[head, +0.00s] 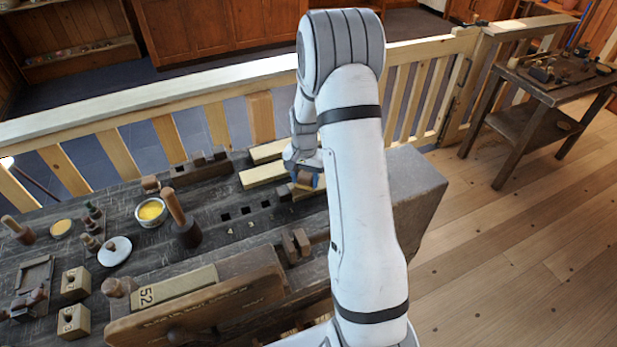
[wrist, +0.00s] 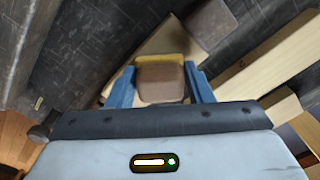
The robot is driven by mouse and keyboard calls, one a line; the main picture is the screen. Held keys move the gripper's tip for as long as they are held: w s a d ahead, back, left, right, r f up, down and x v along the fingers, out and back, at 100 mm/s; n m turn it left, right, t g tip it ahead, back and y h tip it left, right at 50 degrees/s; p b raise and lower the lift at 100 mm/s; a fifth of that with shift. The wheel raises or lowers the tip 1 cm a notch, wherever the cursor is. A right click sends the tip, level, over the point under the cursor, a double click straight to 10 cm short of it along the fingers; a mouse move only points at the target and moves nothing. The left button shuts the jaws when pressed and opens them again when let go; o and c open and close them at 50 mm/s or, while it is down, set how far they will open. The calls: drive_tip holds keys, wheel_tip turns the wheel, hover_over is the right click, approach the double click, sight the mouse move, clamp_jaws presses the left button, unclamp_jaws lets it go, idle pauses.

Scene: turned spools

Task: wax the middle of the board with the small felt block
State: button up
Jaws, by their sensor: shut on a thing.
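My gripper (head: 305,180) is at the far right part of the workbench, its blue fingers (wrist: 160,88) shut on a small brown block (wrist: 160,84). The block has a yellow edge at its far side, which looks like the felt face. It also shows between the fingers in the head view (head: 305,178). A pale board (wrist: 150,48) lies beneath the block in the wrist view. I cannot tell whether the block touches it. Pale boards (head: 262,174) also lie left of my gripper in the head view. An open tin of yellow wax (head: 152,211) stands at the left.
A dark mallet-like tool (head: 186,232) stands right of the tin. A wooden plane-like piece (head: 200,308) and a board marked 52 (head: 165,287) lie in front. Another pale board (wrist: 275,58) lies to the right in the wrist view. A fence rail (head: 150,98) runs behind the bench.

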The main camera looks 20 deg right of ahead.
sight(296, 190)
drive_tip(key=shift+a+f, duration=0.1)
drive_tip(key=shift+a, duration=0.9)
drive_tip(key=shift+s+a+b, duration=0.25)
drive_tip(key=shift+a+b, duration=0.2)
drive_tip(key=shift+a, duration=0.1)
drive_tip(key=shift+d, duration=0.55)
drive_tip(key=shift+w+d, duration=0.2)
drive_tip(key=shift+d, duration=1.1)
drive_tip(key=shift+w+d+b, duration=0.15)
drive_tip(key=shift+d+b, duration=0.45)
drive_tip(key=shift+d, duration=2.55)
drive_tip(key=shift+r+p, duration=1.6)
drive_tip(key=shift+r, duration=1.45)
